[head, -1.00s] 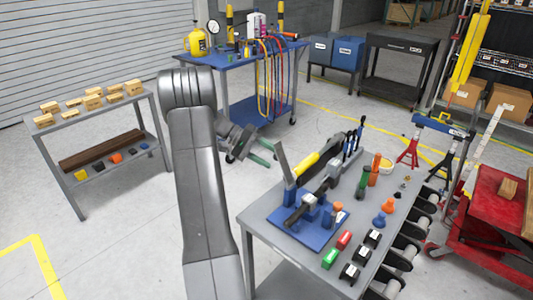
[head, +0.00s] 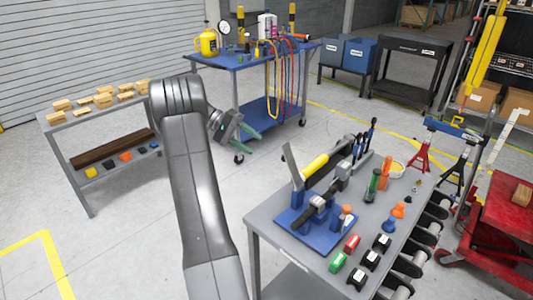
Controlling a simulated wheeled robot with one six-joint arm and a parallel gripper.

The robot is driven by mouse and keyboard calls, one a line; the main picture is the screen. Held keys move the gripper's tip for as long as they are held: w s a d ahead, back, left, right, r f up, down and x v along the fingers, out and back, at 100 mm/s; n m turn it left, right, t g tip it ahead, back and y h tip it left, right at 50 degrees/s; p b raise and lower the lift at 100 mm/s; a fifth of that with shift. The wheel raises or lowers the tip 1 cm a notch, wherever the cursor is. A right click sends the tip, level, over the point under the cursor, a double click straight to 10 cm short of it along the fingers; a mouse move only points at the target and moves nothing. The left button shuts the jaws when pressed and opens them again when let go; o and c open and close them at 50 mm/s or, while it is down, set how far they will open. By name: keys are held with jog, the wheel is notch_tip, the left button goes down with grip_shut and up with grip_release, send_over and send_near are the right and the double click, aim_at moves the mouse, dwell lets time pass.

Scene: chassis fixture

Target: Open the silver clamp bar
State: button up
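The clamp fixture stands on a blue base plate (head: 290,217) at the near left end of the grey workbench. A flat silver bar (head: 293,166) rises from it, tilted upward. Beside it is a dark bar with a yellow grip (head: 315,164), and a grey clamp body with dark arms (head: 318,201) sits lower, over blue blocks. Which piece moves as the clamp bar is hard to tell. My gripper (head: 258,131), with green fingers, is in the air left of and beyond the fixture, apart from it. Its fingers look spread and empty.
The grey workbench (head: 263,212) also holds red, green and black blocks, orange and blue knobs, and upright screwdrivers right of the fixture. A blue cart (head: 225,61) with hoses stands behind. A shelf with wooden blocks (head: 60,117) is left. Open floor lies between.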

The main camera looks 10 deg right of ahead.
jog(key=shift+v, duration=1.95)
jog(key=shift+s, duration=0.1)
jog(key=x, duration=1)
jog(key=shift+d+p, duration=0.3)
jog(key=shift+d, duration=0.1)
jog(key=shift+s+f, duration=0.1)
jog(key=shift+f, duration=0.1)
